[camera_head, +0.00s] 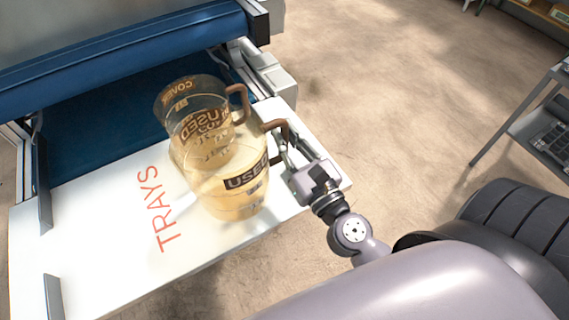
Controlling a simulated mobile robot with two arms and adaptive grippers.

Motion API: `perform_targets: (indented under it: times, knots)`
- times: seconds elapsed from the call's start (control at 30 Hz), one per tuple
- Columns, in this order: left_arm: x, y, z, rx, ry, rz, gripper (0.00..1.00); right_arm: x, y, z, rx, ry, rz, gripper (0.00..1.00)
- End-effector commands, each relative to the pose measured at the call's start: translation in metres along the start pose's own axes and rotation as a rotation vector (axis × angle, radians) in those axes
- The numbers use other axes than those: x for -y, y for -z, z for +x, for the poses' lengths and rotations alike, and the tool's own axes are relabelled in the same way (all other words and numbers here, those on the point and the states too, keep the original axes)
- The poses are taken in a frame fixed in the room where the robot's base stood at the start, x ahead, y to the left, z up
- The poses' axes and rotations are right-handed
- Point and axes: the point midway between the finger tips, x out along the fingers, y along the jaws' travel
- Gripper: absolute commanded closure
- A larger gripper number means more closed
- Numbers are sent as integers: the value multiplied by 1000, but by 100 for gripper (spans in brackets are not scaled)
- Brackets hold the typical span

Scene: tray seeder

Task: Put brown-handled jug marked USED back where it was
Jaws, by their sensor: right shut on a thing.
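Two see-through amber jugs with brown handles overlap above the white board. The nearer jug (228,196) has a dark label reading USED and pale liquid inside. My right gripper (281,158) is shut on its brown handle, at the jug's right side. I cannot tell whether its base touches the board. The jug behind (185,95) shows the word COVER near its rim, and its handle points right. More lettering, including USED, shows through the clear walls; I cannot tell which jug each word is on. My left gripper is not in view.
The white board (100,245) carries red lettering TRAYS and has grey side guides at its left. A blue roller (130,45) and dark blue belt (95,135) lie behind. A grey shelf rack (540,125) stands far right. The floor between is clear.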

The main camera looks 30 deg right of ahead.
Motion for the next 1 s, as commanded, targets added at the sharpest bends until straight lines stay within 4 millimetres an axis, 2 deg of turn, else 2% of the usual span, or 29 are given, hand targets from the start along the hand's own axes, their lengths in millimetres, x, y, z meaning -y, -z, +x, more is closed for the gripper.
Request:
perform_targets:
  times: [0.03, 0.17, 0.4, 0.87, 0.9, 1.0]
  knots:
    - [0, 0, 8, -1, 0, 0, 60, 0, 9, -1, 1, -1, 2, 100]
    - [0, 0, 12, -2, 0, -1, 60, 0, 15, -2, 1, 0, 2, 100]
    - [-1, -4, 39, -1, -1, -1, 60, 0, 50, -7, 1, -1, 0, 100]
    - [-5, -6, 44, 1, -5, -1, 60, 1, 57, -8, 2, 0, 2, 100]
    - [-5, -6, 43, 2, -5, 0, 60, 0, 56, -8, 1, 0, 1, 86]
    - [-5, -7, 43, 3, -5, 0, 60, 0, 56, -8, 0, 0, 1, 80]
